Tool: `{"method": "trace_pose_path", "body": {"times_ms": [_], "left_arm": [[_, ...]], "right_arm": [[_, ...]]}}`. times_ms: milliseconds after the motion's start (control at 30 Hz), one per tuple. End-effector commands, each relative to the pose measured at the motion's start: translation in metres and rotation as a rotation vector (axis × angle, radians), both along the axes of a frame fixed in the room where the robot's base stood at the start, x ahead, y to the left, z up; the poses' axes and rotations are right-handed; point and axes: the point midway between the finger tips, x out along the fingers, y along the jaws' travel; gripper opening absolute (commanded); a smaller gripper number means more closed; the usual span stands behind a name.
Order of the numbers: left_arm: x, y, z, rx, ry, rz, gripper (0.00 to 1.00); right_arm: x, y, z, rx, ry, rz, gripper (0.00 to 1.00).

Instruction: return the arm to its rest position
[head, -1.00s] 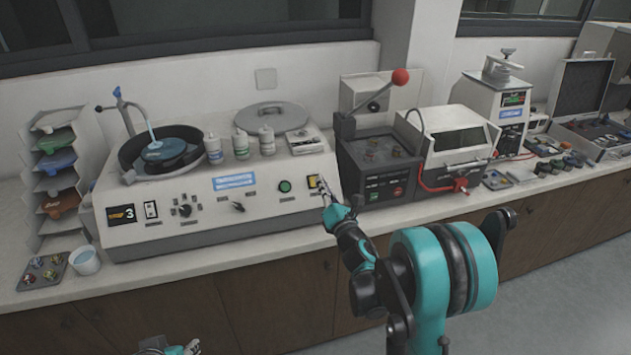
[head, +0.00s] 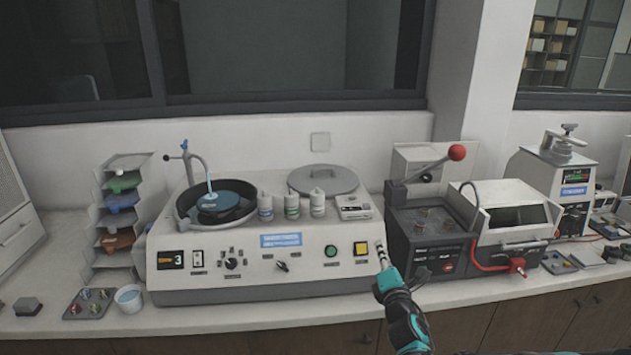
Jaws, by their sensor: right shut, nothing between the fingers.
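My right gripper (head: 382,254) is shut and empty. Its tip is at the right end of the polishing machine's front panel (head: 300,281), beside the lit yellow switch (head: 361,248). I cannot tell whether it touches the panel. My right forearm (head: 407,321) comes up from the bottom edge, in front of the bench. My left gripper is out of view.
The mounting press with a red-knobbed lever (head: 432,246) stands right of the gripper, close by. The polishing wheel (head: 219,203), bottles (head: 291,205) and round lid (head: 323,180) sit left.

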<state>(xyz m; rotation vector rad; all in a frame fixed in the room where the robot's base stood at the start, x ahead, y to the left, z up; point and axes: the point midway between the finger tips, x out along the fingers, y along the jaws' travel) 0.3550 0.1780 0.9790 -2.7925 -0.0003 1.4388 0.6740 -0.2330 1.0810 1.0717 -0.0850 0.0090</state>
Motion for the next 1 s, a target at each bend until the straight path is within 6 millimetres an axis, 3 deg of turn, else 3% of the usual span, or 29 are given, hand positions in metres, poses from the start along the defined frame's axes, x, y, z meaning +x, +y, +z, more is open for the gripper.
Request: {"method": "trace_pose_path", "body": {"times_ms": [133,300,500,700,833,1000], "left_arm": [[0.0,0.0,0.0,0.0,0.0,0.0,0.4],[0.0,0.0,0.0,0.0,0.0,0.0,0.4],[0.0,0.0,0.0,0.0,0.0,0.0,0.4],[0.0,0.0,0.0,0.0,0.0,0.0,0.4],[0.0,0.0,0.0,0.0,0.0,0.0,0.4],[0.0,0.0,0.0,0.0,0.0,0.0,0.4]], "right_arm": [[-0.043,-0.015,0.01,0.43,0.117,-0.121,0.0],[-0.11,-0.017,-0.008,0.931,0.253,-0.288,0.0],[-0.207,0.008,-0.052,1.469,0.415,-0.538,0.0],[-0.289,0.04,-0.089,1.816,0.542,-0.777,0.0],[-0.314,0.052,-0.1,1.913,0.58,-0.863,0.0],[-0.32,0.055,-0.103,1.937,0.59,-0.888,0.0]]}}
